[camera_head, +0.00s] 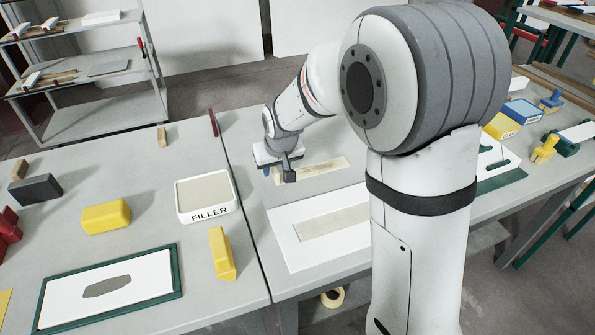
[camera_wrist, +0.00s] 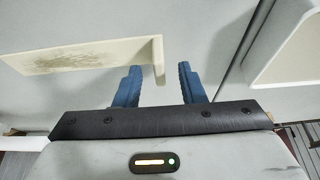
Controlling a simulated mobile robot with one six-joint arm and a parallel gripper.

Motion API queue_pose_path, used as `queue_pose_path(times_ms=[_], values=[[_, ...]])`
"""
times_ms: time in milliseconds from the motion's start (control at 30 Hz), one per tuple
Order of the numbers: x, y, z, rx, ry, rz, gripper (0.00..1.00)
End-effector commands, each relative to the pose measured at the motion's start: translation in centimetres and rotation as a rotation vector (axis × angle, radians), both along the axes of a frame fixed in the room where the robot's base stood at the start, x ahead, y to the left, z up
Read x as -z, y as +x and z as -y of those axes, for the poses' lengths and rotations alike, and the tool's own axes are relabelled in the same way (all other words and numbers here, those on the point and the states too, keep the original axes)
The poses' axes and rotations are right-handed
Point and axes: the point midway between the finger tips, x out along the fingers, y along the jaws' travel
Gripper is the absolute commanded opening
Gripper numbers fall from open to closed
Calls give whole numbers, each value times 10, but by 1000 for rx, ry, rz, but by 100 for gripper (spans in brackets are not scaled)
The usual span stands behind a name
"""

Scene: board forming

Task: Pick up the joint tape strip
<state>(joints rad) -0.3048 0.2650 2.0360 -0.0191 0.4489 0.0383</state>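The joint tape strip (camera_head: 318,170) looks like a flat cream strip with a brownish rough patch, lying on the right-hand grey table. In the wrist view the strip (camera_wrist: 88,55) reaches in from the left, and a narrow upright tab (camera_wrist: 158,62) stands at its right end. My gripper (camera_head: 274,174) is low over the table at the strip's left end in the head view. In the wrist view its blue fingers (camera_wrist: 159,68) are apart, with the tab showing between their tips. I cannot tell whether either finger touches it.
A white board (camera_head: 295,243) with a beige inset lies in front of the strip. The FILLER tray (camera_head: 205,196) stands across the table seam to the left, near yellow blocks (camera_head: 106,217). A red upright piece (camera_head: 213,122) stands behind. A tape roll (camera_head: 332,297) sits below the tabletop.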

Motion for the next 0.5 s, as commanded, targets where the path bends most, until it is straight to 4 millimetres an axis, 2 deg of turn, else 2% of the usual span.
queue_pose_path(times_ms=[133, 400, 500], values=[[16, 7, -2, 0, 0, -1, 36], [19, 8, -2, 0, 0, 1, 36], [19, 8, -2, 0, 0, 1, 29]])
